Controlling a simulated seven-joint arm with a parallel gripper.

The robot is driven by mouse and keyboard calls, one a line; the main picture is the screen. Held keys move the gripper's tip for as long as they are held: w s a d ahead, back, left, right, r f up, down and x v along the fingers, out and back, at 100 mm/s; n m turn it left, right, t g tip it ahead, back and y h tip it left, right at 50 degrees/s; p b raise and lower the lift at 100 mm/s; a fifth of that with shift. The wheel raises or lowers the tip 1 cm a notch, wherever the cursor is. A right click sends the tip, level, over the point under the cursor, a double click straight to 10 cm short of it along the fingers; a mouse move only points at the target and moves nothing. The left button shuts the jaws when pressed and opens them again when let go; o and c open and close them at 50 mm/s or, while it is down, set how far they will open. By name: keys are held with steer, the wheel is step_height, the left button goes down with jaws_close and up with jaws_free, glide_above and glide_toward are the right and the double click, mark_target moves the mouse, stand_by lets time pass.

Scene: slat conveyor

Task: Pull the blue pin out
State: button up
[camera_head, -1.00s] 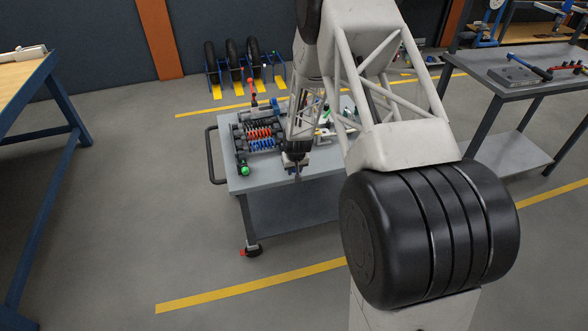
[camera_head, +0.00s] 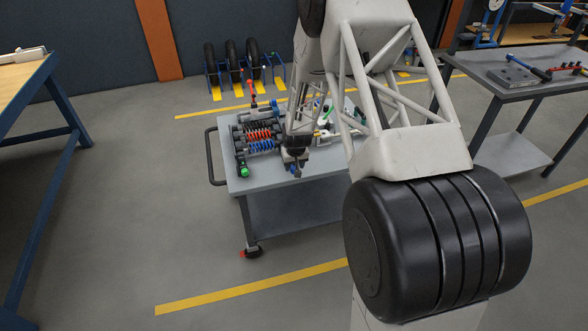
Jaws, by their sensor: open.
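My gripper (camera_head: 298,173) is open and points down over the front part of the grey cart top, right of the spring rack. A small blue part (camera_head: 293,169) shows right beside the fingertips; it may be the blue pin, but it is too small to tell. I cannot tell whether the fingers touch it or stand around it. The gripper and forearm hide what lies behind them on the cart.
The cart (camera_head: 265,182) carries a rack with red and blue springs (camera_head: 260,138), a green-ended part (camera_head: 244,172) and a red-topped lever (camera_head: 252,82). A grey bench (camera_head: 520,85) stands at the right, a blue-framed table (camera_head: 35,95) at the left.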

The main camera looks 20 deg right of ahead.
steer(key=shift+r, duration=1.8)
steer(key=shift+s+r, duration=0.15)
steer(key=shift+r, duration=0.3)
steer(key=s+a+r, duration=0.2)
steer(key=s+r, duration=0.7)
steer(key=r, duration=0.5)
steer(key=s+a+r, duration=0.2)
steer(key=s+r, duration=0.7)
steer(key=r, duration=0.5)
steer(key=s+a+r, duration=0.1)
steer(key=s+r, duration=0.2)
steer(key=s, duration=0.7)
steer(key=s+r, duration=0.4)
steer(key=s, duration=0.6)
steer(key=s+a+r, duration=0.1)
steer(key=s+r, duration=0.3)
steer(key=s, duration=0.6)
steer(key=shift+s+a, duration=0.3)
steer(key=shift+s, duration=0.05)
